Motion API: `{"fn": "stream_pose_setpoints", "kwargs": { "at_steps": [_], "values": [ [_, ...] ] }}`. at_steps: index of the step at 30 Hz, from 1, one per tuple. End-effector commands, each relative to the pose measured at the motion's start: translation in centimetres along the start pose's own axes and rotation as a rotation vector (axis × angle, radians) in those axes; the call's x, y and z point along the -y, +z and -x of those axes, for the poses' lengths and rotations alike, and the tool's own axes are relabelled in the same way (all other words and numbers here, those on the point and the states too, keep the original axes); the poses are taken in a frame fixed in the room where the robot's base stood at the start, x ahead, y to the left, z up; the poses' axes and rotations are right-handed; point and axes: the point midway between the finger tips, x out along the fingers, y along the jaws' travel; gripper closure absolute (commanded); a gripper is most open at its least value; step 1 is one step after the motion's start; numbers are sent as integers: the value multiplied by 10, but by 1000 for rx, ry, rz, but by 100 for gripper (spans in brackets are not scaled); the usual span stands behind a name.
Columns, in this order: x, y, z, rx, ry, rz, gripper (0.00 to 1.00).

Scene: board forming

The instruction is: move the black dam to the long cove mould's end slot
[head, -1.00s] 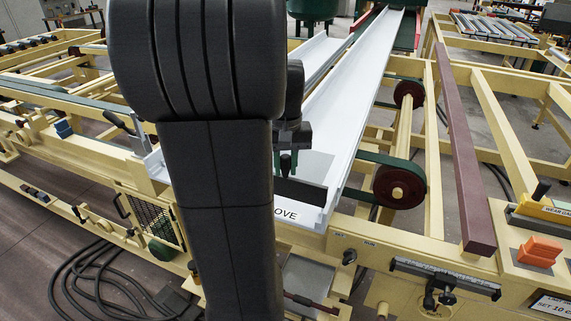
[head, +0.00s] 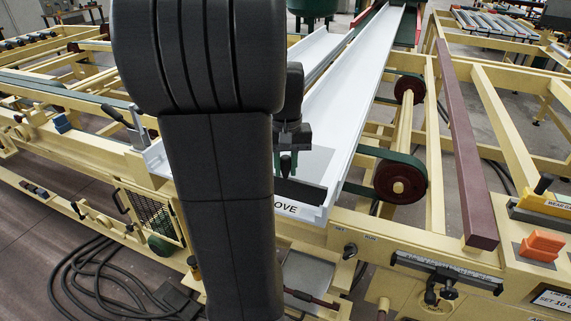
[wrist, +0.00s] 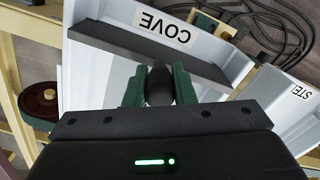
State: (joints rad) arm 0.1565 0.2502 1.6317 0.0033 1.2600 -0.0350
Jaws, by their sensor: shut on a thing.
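The long cove mould is a white trough (head: 352,92) running away from me, with a COVE label on its near end. The black dam (head: 303,192) is a thin dark strip held across the trough near that end. My gripper (head: 286,163) is shut on the dam's upright knob, partly hidden behind my arm in the head view. In the wrist view the green fingers (wrist: 160,87) clasp the dark knob, and the dam (wrist: 150,53) lies just inside the COVE label (wrist: 163,27). I cannot tell whether the dam touches the mould or sits in the slot.
A second white mould (wrist: 283,100) with a partly cut-off label lies beside it. A dark red wheel (head: 400,183) with a green belt and a maroon bar (head: 465,150) are to the right. A control panel with an orange block (head: 541,246) stands at the right front.

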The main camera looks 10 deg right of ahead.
Motion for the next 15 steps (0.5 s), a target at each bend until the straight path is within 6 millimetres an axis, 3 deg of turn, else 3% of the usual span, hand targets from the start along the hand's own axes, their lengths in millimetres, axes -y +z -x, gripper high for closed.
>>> {"fn": "stream_pose_setpoints", "kwargs": {
  "at_steps": [12, 13, 15],
  "values": [
    [0, 0, -11, 0, 0, 0, 100],
    [0, 0, -10, -1, 0, 0, 71],
    [0, 0, -10, 0, 0, 0, 57]
  ]
}}
